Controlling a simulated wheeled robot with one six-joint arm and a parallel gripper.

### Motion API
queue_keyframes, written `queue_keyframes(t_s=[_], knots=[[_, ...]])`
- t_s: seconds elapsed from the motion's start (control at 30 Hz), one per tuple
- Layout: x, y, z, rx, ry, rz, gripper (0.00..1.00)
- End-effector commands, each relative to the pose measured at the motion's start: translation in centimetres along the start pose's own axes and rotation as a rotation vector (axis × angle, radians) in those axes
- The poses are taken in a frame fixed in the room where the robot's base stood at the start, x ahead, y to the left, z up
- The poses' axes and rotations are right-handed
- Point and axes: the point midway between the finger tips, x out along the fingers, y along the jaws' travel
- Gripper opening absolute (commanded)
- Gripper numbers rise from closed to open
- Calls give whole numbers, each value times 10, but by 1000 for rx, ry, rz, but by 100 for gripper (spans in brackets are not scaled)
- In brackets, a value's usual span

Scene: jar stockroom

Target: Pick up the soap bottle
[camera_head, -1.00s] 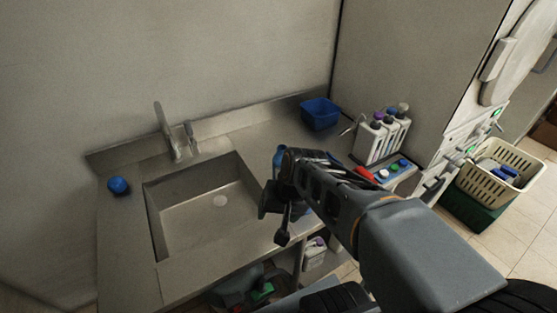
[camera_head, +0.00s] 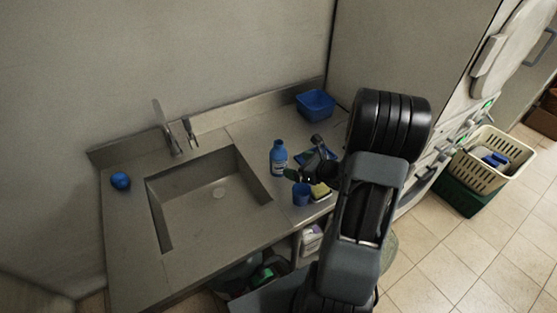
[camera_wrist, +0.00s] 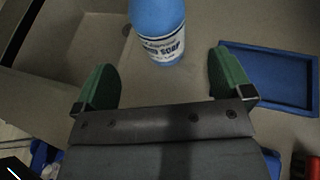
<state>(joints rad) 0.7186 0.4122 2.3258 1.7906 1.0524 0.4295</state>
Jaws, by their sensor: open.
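The soap bottle (camera_head: 278,158) is blue with a white label and stands upright on the metal counter, just right of the sink. In the wrist view the bottle (camera_wrist: 158,28) is ahead of my gripper, its label reading "SOAP", with its top out of frame. My gripper (camera_wrist: 165,80) is open, its green fingers to either side of the bottle's line and short of it, with nothing between them. In the head view my gripper (camera_head: 303,162) is just right of the bottle, partly hidden by my arm.
A blue cup (camera_head: 301,194) and a yellow sponge (camera_head: 320,191) are near the counter's front edge. A blue tray (camera_wrist: 268,77) lies right of the bottle. A blue bin (camera_head: 316,105) stands at the back. The sink (camera_head: 208,196) is left of the bottle.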

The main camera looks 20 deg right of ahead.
Motion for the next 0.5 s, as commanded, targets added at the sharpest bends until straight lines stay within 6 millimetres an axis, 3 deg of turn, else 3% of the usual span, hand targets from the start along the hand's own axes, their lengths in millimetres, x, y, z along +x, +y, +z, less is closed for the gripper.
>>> queue_keyframes(t_s=[0.2, 0.5], knots=[[32, 1, 0, -2, 2, 4, 98], [50, 1, 1, -2, 2, 5, 98]])
